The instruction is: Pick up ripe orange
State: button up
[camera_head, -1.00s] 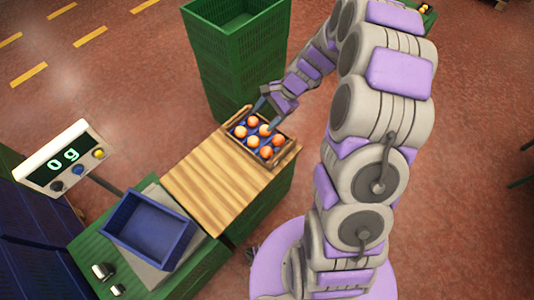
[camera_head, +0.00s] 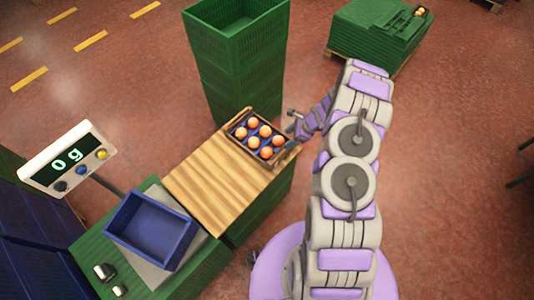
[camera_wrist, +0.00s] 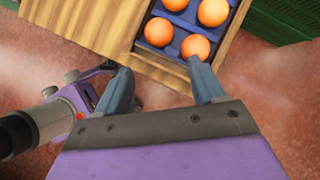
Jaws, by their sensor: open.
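Several oranges sit in a wooden tray with a blue compartment insert (camera_head: 236,133) at the right end of the wooden board. In the wrist view the nearest orange (camera_wrist: 196,47) lies just beyond the right fingertip, and another orange (camera_wrist: 159,32) lies to its left. One more orange (camera_wrist: 213,11) is farther up. I cannot tell from colour which one is ripe. My gripper (camera_wrist: 163,81) is open and empty, its fingers apart at the tray's near edge. In the head view my gripper (camera_head: 294,126) is just right of the tray.
A blue bin (camera_head: 152,229) rests on a scale whose display (camera_head: 67,159) reads 0 g. A tall green crate stack (camera_head: 238,75) stands behind the tray. The wooden board (camera_head: 215,185) left of the tray is bare. Green crates (camera_head: 377,38) stand at the back right.

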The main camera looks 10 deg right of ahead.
jog(key=b, duration=0.1)
send_near(269, 150)
jog(key=x, duration=0.4)
jog(key=shift+d+f, duration=0.15)
jog(key=shift+f, duration=0.25)
jog(key=shift+a+b+x, duration=0.25)
jog(key=shift+b+x, duration=0.55)
jog(key=shift+x, duration=2.1)
jog(key=shift+r, duration=0.2)
jog(key=c, duration=0.7)
